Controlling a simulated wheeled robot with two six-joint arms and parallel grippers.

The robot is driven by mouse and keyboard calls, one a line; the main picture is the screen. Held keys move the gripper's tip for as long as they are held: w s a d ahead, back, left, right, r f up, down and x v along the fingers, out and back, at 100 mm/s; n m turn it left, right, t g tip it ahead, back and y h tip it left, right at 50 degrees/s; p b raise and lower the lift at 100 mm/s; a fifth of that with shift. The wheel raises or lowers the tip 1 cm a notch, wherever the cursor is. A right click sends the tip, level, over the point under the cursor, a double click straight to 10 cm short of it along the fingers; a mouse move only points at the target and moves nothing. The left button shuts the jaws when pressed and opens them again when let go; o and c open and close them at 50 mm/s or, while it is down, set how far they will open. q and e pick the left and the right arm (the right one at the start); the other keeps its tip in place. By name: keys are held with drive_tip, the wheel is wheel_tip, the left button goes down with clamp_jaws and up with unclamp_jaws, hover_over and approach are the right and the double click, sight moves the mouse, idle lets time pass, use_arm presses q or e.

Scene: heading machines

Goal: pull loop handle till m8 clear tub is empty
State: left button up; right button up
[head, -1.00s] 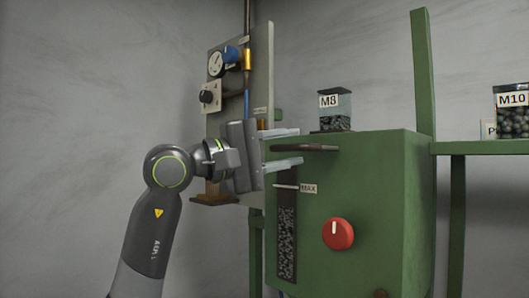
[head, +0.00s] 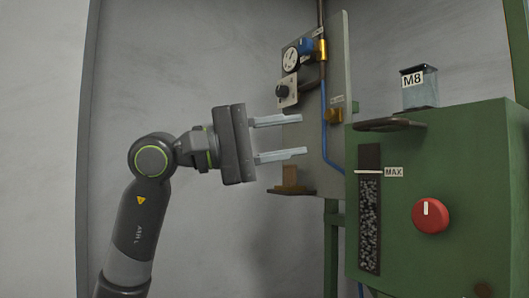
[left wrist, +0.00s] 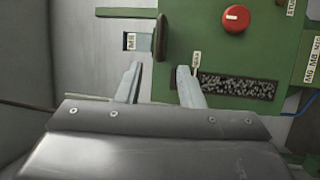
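The clear M8 tub (head: 420,88) stands on top of the green machine (head: 470,150); I see no parts in it. The dark loop handle (head: 388,125) sticks out at the machine's upper front edge. It also shows in the left wrist view (left wrist: 161,38), beside the M8 label. The level window (head: 369,225) holds grey parts up to just under the MAX line. My left gripper (head: 304,136) is open and empty, left of the handle and apart from it. Its fingers (left wrist: 160,75) also show in the left wrist view. My right gripper is not in view.
A red knob (head: 430,215) sits on the machine's front. Behind my left gripper stands a grey panel (head: 335,60) with a dial (head: 290,59), a black knob (head: 283,92) and pipes. A small brown bracket (head: 291,185) sits low on it. The space at left is free.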

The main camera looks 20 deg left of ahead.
use_arm(q)
drive_tip(key=v, duration=0.3)
drive_tip(key=shift+s+a+b, duration=0.1)
drive_tip(key=shift+s+b, duration=0.05)
drive_tip(key=shift+b, duration=0.25)
